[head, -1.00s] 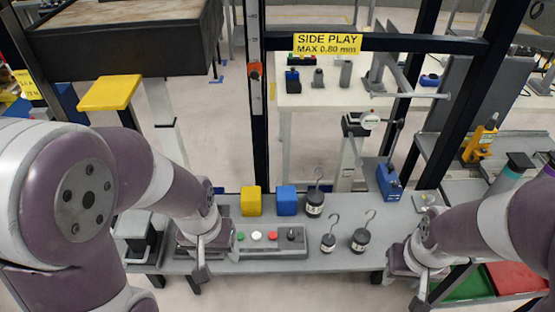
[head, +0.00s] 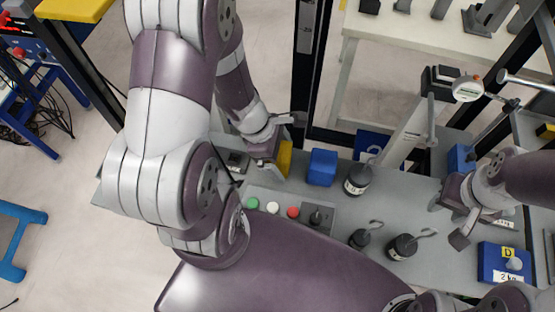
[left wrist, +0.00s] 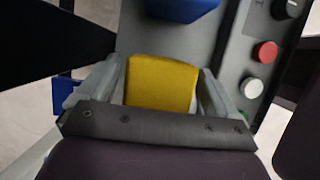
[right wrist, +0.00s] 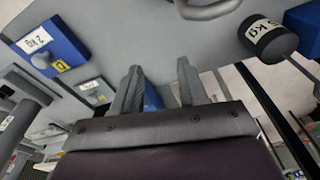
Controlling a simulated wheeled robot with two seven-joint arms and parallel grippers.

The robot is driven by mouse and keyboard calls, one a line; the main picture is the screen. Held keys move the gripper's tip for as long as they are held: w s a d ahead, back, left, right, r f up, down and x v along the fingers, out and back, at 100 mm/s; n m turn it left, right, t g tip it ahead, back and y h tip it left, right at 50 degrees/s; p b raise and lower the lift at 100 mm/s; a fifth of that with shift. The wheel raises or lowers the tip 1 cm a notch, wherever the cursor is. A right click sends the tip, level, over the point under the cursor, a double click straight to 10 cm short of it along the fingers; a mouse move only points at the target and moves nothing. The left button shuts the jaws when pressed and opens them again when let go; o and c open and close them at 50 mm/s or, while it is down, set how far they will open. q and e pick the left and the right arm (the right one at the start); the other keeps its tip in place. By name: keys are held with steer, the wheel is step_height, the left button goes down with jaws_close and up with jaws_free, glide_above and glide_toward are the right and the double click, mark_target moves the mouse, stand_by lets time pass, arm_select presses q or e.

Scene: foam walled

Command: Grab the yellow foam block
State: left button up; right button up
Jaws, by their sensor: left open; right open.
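The yellow foam block (head: 285,158) stands on the grey bench, partly hidden by my left gripper (head: 283,140) in the head view. In the left wrist view the yellow block (left wrist: 160,82) lies between the two open fingers of my left gripper (left wrist: 163,90), with a finger on either side. Whether the fingers touch it I cannot tell. My right gripper (head: 449,223) is open over the right part of the bench. In the right wrist view its fingers (right wrist: 158,88) are apart with nothing held between them.
A blue block (head: 321,167) stands just right of the yellow one. A button panel (head: 262,196) with green, white and red buttons lies in front. Several black hooked weights (head: 403,247) stand on the bench (head: 340,215). A dial gauge stand (head: 420,125) rises behind.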

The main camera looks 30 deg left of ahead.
arm_select(q)
steer(key=shift+w+f, duration=0.2)
steer(key=shift+s+r, duration=0.1)
steer(key=c, duration=1)
steer(key=shift+r, duration=0.1)
steer(key=shift+c, duration=0.3)
